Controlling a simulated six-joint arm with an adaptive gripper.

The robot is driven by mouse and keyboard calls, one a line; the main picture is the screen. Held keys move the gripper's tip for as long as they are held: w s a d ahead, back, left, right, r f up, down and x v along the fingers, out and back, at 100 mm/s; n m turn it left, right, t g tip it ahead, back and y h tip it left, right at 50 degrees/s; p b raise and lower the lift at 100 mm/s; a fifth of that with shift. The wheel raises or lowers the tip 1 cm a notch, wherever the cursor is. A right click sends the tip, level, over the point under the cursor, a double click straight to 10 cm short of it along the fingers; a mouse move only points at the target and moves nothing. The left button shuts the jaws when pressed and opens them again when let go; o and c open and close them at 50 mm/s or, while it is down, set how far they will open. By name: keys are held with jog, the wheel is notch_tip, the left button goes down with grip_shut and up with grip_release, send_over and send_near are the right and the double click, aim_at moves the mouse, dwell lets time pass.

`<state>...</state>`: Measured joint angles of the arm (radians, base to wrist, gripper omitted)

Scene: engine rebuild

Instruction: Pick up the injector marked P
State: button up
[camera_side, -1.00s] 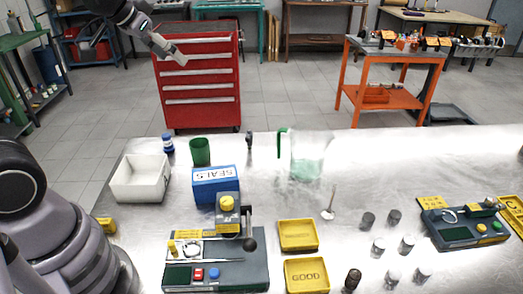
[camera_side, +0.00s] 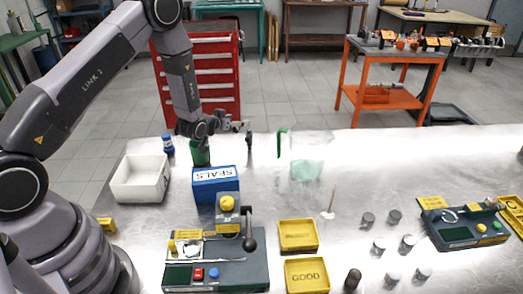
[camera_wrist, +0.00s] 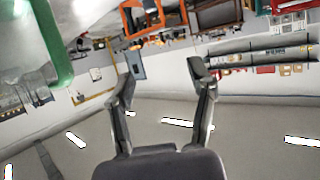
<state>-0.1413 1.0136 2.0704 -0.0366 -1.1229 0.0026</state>
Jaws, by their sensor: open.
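My gripper (camera_side: 236,126) is above the back edge of the bench, level with the green cup (camera_side: 200,156) and pointing right. In the wrist view my gripper (camera_wrist: 164,72) shows two spread fingers with nothing between them. A slim dark upright piece (camera_side: 249,148) stands at the back edge, just right of and below the fingertips. I cannot tell whether it is an injector. Several short metal cylinders (camera_side: 379,246) stand at the right, with one darker cylinder (camera_side: 352,281) at the front. No letter P is readable on any part.
A clear jug (camera_side: 307,160) with a green handle stands right of the slim piece; its green rim or handle looms in the wrist view (camera_wrist: 52,45). A blue SEALS box (camera_side: 215,186), white bin (camera_side: 141,180), press fixture (camera_side: 227,215) and yellow trays (camera_side: 306,277) crowd the left and middle.

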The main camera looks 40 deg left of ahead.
send_near(247, 135)
jog(key=x, duration=0.3)
jog(key=shift+w, duration=0.4)
jog(key=shift+w+a+f, duration=0.1)
jog(key=shift+w+f, duration=0.3)
jog(key=shift+w, duration=0.2)
jog(key=shift+x, duration=3.15)
jog(key=shift+c, duration=0.4)
grip_shut()
